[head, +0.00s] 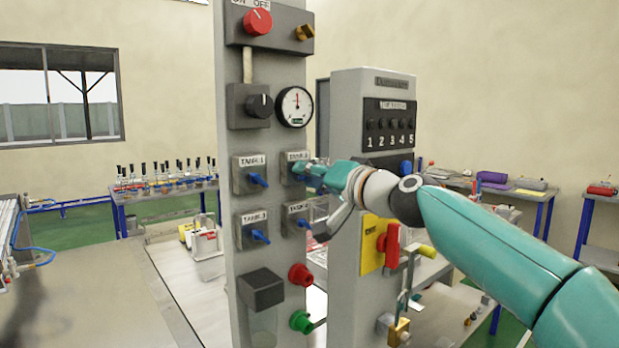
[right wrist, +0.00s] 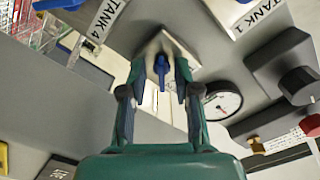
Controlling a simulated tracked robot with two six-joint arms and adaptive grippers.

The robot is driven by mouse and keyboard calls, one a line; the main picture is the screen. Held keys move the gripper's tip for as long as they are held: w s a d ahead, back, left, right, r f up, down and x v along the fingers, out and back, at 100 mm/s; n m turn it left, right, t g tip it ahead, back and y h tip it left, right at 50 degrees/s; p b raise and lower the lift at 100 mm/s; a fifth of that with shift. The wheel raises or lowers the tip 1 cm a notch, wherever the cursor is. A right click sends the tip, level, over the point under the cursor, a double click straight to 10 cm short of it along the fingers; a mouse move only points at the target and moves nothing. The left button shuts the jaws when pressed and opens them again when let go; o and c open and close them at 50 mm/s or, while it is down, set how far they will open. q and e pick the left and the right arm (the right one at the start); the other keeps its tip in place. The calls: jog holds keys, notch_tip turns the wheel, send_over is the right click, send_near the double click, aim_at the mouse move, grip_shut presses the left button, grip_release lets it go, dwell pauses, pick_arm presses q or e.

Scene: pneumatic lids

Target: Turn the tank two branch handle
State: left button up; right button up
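The tank two branch valve (head: 297,156) is a grey plate on the tall grey panel, in the upper right of the group of tank valves. Its blue handle (right wrist: 161,68) shows in the right wrist view. My right gripper (head: 304,169) is at this valve in the head view and hides most of the handle. In the right wrist view my right gripper (right wrist: 160,72) is open, with one finger on each side of the handle and a gap visible to both. My left gripper is not in view.
The tank one (head: 257,180), tank three (head: 260,236) and tank four (head: 303,224) handles are close by. A pressure gauge (head: 295,107) and black knob (head: 260,106) are above. A second grey cabinet (head: 374,84) stands to the right, behind my right arm.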

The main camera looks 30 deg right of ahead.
jog(key=s+d, duration=0.1)
jog(key=s, duration=1)
jog(key=shift+s, duration=0.35)
jog(key=shift+f, duration=0.15)
